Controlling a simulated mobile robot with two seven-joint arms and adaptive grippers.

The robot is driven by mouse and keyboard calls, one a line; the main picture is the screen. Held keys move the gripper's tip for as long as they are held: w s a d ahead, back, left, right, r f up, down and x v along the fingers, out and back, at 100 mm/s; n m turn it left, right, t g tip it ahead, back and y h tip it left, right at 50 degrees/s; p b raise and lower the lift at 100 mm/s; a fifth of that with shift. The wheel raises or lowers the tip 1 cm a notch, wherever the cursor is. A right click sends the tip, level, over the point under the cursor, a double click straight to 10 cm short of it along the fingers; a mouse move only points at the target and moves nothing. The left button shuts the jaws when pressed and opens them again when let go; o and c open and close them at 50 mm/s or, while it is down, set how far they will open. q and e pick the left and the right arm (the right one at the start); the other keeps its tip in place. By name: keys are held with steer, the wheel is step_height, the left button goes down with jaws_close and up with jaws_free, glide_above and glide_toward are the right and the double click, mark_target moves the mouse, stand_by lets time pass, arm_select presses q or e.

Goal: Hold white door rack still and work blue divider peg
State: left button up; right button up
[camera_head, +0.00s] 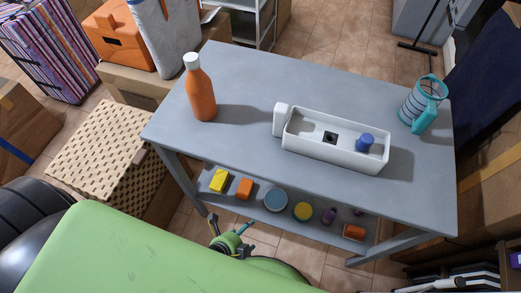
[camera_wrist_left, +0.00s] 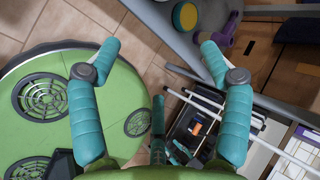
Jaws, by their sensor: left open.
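The white door rack (camera_head: 308,153) is a long open-topped trough on the grey table, with a raised white block at its left end. The blue divider peg (camera_head: 366,142) stands upright inside the rack near its right end. A dark square (camera_head: 330,137) shows in the rack floor left of the peg. My left gripper (camera_head: 232,227) is below the table's front edge, well apart from the rack. In the left wrist view its two teal fingers (camera_wrist_left: 161,48) are spread with nothing between them. Small teal parts (camera_wrist_left: 158,125) lower there may be my right gripper; its state is unclear.
An orange bottle (camera_head: 201,95) stands left of the rack, and a teal-handled mug (camera_head: 423,103) stands to its right. The grey table (camera_head: 270,75) is clear behind the rack. Its lower shelf (camera_head: 290,222) holds several small coloured things. A woven box (camera_head: 105,140) stands at left.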

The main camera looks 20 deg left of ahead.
mark_target(276, 118)
arm_select(q)
steer(key=w+d+r+m+t+h, duration=0.1)
steer(key=d+r+m, duration=0.2)
steer(key=r+m, duration=0.35)
steer(key=w+d+r+m+t+h, duration=0.1)
steer(key=d+r+m+t+h, duration=0.2)
steer(key=r, duration=0.6)
steer(key=w+d+r+m, duration=0.2)
steer(key=d+r+m, duration=0.25)
steer(key=r, duration=0.35)
steer(key=w+a+r+t+y, duration=0.2)
steer(key=w+a+r+y, duration=0.15)
steer(key=r, duration=0.25)
steer(key=w+a+r+t+y, duration=0.3)
steer(key=w+a+r, duration=0.1)
steer(key=a+r, duration=0.15)
steer(key=shift+m+g, duration=0.3)
steer(key=w, duration=0.7)
steer(key=w+f, duration=0.1)
steer(key=w, duration=0.3)
steer(key=shift+d, duration=0.15)
steer(key=c, duration=0.4)
steer(key=shift+c, duration=0.2)
